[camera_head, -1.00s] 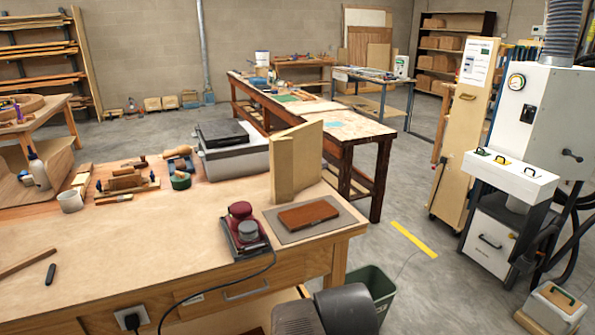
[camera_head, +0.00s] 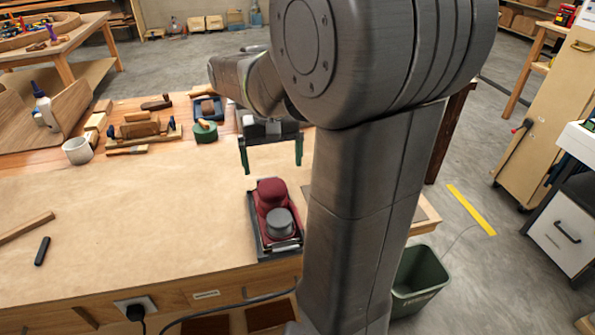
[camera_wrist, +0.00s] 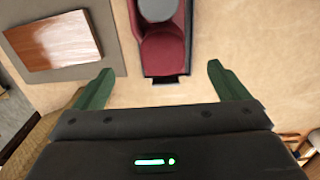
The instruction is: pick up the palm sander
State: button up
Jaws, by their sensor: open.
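The palm sander (camera_head: 271,209) is dark red with a grey round knob and a black base.
A brown wooden block (camera_wrist: 55,42) lies on a grey mat (camera_wrist: 112,45) beside the sander; my arm mostly hides them in the head view.

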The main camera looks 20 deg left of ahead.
aim_at(272, 188)
jog(key=shift+w+a+f, duration=0.1)
jog(key=shift+w+a, duration=0.15)
jog(key=shift+a, duration=0.25)
notch_tip(272, 188, down, 8)
jog(key=shift+s+d+f, duration=0.1)
notch_tip(272, 188, down, 5)
jog(key=shift+f, duration=0.1)
jog(key=c, duration=1.4)
